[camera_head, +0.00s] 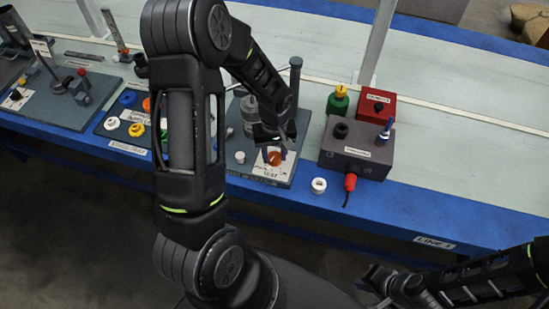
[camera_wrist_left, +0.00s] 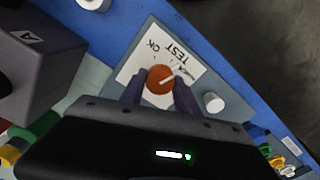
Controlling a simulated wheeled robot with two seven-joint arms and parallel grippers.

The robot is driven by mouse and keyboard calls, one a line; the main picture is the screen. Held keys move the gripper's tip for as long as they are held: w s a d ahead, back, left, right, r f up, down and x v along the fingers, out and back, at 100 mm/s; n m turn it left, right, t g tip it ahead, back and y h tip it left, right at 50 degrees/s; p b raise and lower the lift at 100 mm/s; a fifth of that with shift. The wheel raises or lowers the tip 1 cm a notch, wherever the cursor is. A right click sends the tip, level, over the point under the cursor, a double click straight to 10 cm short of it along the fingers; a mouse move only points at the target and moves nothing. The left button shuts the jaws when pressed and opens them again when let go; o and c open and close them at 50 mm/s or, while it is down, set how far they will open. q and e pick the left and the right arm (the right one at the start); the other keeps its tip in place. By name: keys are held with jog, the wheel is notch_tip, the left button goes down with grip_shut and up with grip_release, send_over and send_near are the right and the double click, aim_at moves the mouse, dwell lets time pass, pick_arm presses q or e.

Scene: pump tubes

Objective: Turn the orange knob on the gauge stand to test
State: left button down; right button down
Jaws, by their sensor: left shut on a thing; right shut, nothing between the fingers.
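The orange knob (camera_head: 275,157) sits on a white label plate on the grey gauge stand (camera_head: 291,176). In the left wrist view the orange knob (camera_wrist_left: 158,80) has a white pointer line slanting up and right, on the TEST side of the label (camera_wrist_left: 195,68). My left gripper (camera_head: 274,150) reaches down over the stand. In the left wrist view its two fingers (camera_wrist_left: 160,90) stand on either side of the knob, shut on it. My right gripper (camera_head: 376,279) is low at the right, off the table, shut and empty.
A dark box (camera_head: 345,158) with a red plug stands right of the stand, with a white ring (camera_head: 319,185) in front. A green-and-yellow bottle (camera_head: 338,102) and red box (camera_head: 375,106) stand behind. A tray of coloured caps (camera_head: 112,123) lies left. The table's right side is clear.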

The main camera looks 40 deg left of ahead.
aim_at(275, 156)
pick_arm(q)
jog(key=shift+n+b, duration=0.55)
jog(key=shift+n, duration=1.45)
jog(key=c, duration=0.9)
grip_release()
notch_tip(275, 156, up, 8)
jog(key=shift+f, duration=0.1)
